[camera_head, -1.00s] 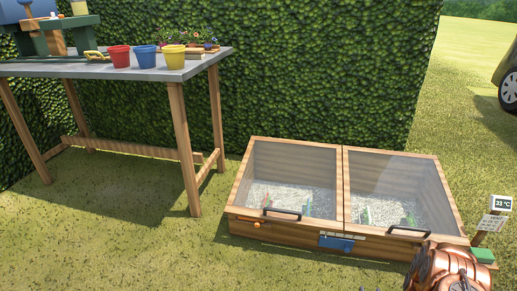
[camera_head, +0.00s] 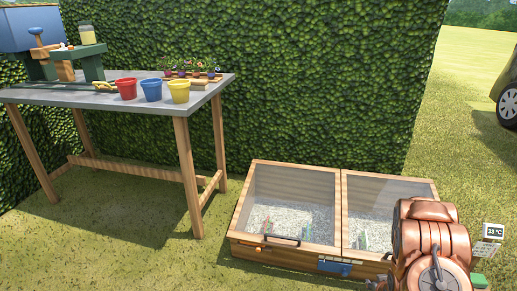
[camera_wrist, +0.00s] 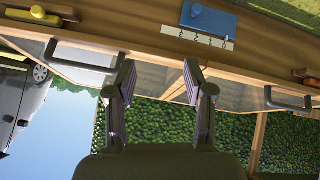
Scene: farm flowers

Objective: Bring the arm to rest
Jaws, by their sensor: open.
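My gripper (camera_wrist: 160,88) shows in the wrist view with its two fingers apart and nothing between them. Beyond the fingers, that view shows the front edge of the wooden cold frame, tilted and upside down. In the head view my copper-coloured arm stands at the lower right, in front of the right part of the cold frame (camera_head: 285,255). The gripper's fingers cannot be made out in the head view. Both glazed lids of the cold frame look shut, with gravel and small items under the glass.
A grey-topped table (camera_head: 100,98) at the left bears red (camera_head: 127,89), blue (camera_head: 151,91) and yellow (camera_head: 179,92) pots and a row of flowers (camera_head: 190,69). A temperature sign (camera_head: 493,230) stands right of my arm. A hedge closes the back. The grass at front left is clear.

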